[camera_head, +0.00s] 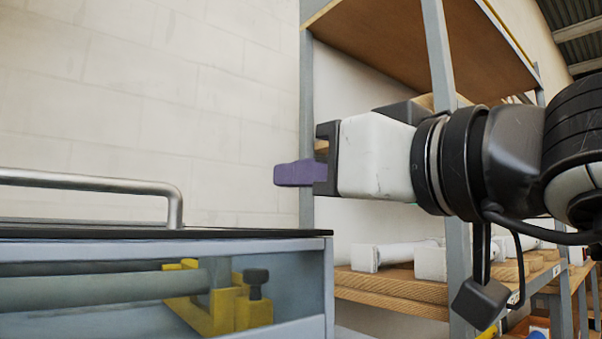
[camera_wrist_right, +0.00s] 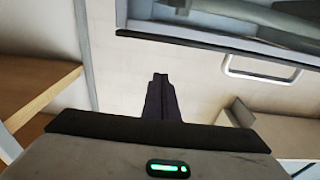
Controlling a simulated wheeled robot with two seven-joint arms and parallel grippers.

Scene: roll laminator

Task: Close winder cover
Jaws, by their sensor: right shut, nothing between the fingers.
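The winder cover (camera_head: 285,233) shows at the lower left in the head view as a dark-edged panel with a metal bar handle (camera_head: 90,181) standing up from it. I cannot tell from here how far it is open. In the right wrist view, the cover's dark edge (camera_wrist_right: 215,47) runs across the upper right, with the handle (camera_wrist_right: 262,78) beside it. My right gripper (camera_head: 280,174) is shut and empty, its purple fingers pointing left. It is above the machine's right end, to the right of the handle and apart from it. My left gripper is out of view.
Below the cover, a grey roller (camera_head: 100,290) and a yellow bracket (camera_head: 225,305) show inside the machine. A wooden shelf rack (camera_head: 390,290) holding white rolls stands behind and to the right. A pale block wall (camera_head: 150,90) is behind.

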